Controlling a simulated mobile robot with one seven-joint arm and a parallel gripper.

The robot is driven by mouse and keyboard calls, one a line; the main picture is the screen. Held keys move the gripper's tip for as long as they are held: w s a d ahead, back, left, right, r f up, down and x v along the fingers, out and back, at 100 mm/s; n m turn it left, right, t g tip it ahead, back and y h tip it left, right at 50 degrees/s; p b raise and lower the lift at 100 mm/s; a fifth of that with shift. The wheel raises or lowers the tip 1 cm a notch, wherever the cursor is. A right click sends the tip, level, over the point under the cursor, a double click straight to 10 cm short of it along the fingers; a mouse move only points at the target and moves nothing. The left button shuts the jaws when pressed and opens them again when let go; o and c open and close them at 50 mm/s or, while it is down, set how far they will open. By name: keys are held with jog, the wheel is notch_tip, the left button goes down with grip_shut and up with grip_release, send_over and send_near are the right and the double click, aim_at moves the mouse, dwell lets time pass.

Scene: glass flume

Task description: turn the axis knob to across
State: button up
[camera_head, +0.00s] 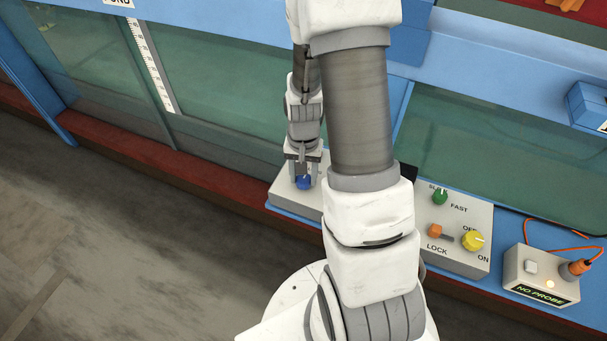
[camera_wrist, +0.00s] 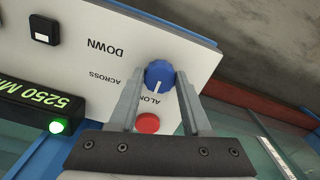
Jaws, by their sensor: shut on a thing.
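The axis knob is blue with a white pointer line, on a pale control panel (camera_wrist: 105,55). In the wrist view the knob (camera_wrist: 159,75) has its pointer turned toward the ALONG label, which is partly hidden by a finger. ACROSS is printed left of it and DOWN further up. My gripper (camera_wrist: 160,84) has one finger on each side of the knob and is shut on it. In the head view the knob (camera_head: 304,182) shows below my gripper (camera_head: 303,174), at the panel's front; my arm hides the panel's right part.
A red button (camera_wrist: 148,123) sits between my fingers, below the knob. A display (camera_wrist: 38,104) and a lit green lamp (camera_wrist: 58,126) are at left. Right of my arm, another panel carries a green knob (camera_head: 440,197), an orange lock lever (camera_head: 435,230) and a yellow knob (camera_head: 473,240).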

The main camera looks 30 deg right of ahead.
grip_shut()
jog(key=shift+m, duration=0.3)
jog(key=m+b, duration=0.1)
jog(key=m, duration=0.1)
jog(key=shift+m, duration=0.3)
jog(key=m, duration=0.5)
jog(key=shift+w+p, duration=0.1)
jog(key=shift+p, duration=0.2)
jog(key=shift+m, duration=0.4)
jog(key=o, duration=1.1)
grip_release()
